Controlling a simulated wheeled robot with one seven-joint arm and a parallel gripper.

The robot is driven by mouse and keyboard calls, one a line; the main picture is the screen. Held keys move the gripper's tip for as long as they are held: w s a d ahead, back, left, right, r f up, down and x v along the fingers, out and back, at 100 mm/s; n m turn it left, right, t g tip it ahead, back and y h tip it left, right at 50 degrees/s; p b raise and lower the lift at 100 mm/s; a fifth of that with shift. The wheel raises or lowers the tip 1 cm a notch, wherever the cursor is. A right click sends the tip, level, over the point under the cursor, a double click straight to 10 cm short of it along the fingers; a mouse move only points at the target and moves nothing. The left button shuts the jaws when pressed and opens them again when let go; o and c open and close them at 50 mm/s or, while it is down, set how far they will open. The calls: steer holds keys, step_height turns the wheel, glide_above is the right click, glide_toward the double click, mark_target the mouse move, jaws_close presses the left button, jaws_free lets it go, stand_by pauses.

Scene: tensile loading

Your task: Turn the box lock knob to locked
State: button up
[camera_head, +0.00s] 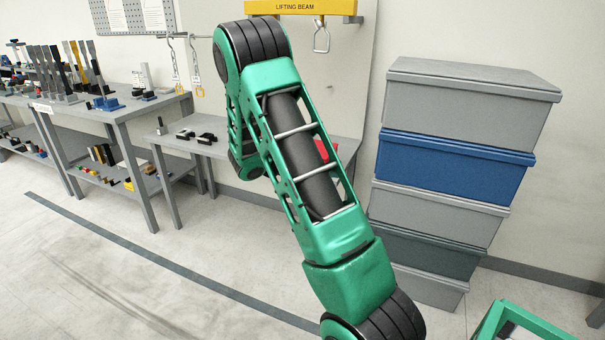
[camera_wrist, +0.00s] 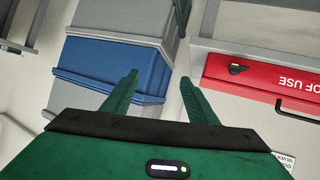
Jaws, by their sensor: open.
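A red box (camera_wrist: 262,84) with white lettering, partly reading "OF USE" upside down, is at the right of the wrist view. A small black knob (camera_wrist: 238,69) is on its face near the left end. I cannot tell whether it stands at locked. My gripper (camera_wrist: 158,77) has its two green fingers apart with nothing between them. It is left of the red box in the picture, apart from the knob. In the head view only a piece of red (camera_head: 324,150) shows behind my arm, and my gripper is not in view there.
A stack of grey and blue lidded crates (camera_head: 452,157) stands right of my arm, and its blue crate also shows in the wrist view (camera_wrist: 110,73). A grey bench (camera_head: 240,138) is behind my arm. A yellow lifting beam (camera_head: 300,7) hangs above. Open floor lies front left.

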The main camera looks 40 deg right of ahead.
steer(key=w+a+f+n+t+h, duration=0.1)
steer(key=w+f+n+t+h, duration=0.25)
steer(key=w+f+t, duration=0.65)
steer(key=w+d+g, duration=0.2)
steer(key=w+d, duration=0.6)
steer(key=d, duration=0.1)
steer(key=shift+w+d+f+g+h, duration=0.2)
steer(key=shift+d+f+g+h, duration=0.15)
steer(key=shift+f+g, duration=0.1)
steer(key=shift+m, duration=0.25)
steer(key=c, duration=1.1)
